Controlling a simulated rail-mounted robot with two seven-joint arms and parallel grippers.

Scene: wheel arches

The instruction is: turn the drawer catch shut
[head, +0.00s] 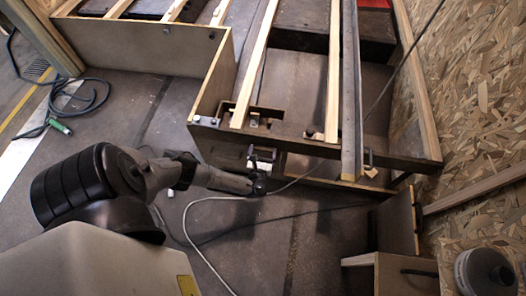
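My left arm comes in from the left, and its gripper (262,173) is at the front face of a wooden frame. A small pale and dark fitting (262,154) sits on that face just beyond the fingertips; it may be the drawer catch. The fingers are small and dark, so I cannot tell whether they are open or touch the fitting. A second dark, handle-like fitting (368,157) is further right on the same front board (310,146). Which way the catch is turned is too small to tell. My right gripper is not in view.
Pale wooden slats (256,65) and a metal rail (351,90) run back across the frame. A pale cable (196,232) crosses the floor below my gripper. A chipboard wall (475,100) and a low wooden box (400,272) are at right. The floor at lower middle is mostly clear.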

